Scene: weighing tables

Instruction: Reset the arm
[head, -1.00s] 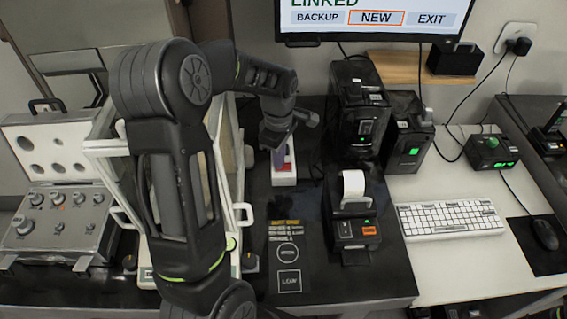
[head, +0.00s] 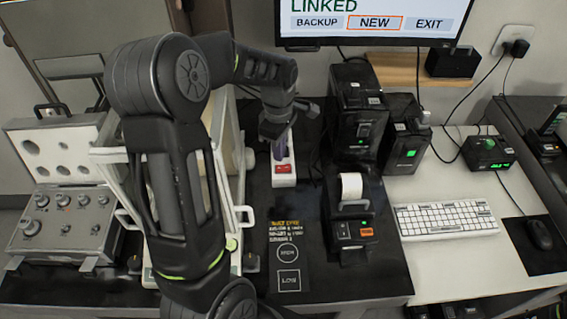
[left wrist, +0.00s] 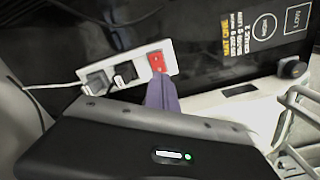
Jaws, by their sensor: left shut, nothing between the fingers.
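My left arm reaches in across the left of the head view, over a glass-sided balance case. My left gripper (head: 279,146) points down above a white power strip (head: 284,181) with a red switch (head: 283,169). The gripper is shut and empty. In the left wrist view its purple-grey fingertips (left wrist: 162,92) are close to the red switch (left wrist: 157,63) on the strip (left wrist: 128,70); I cannot tell whether they touch. Plugs sit in the strip's other sockets. My right gripper is not in view.
The balance case (head: 239,170) stands under my arm. A label printer (head: 352,220) and black boxes (head: 357,110) stand right of the strip. A metal case of weights (head: 60,222) is at the left. A keyboard (head: 445,219) lies on the white table. A monitor (head: 375,22) hangs above.

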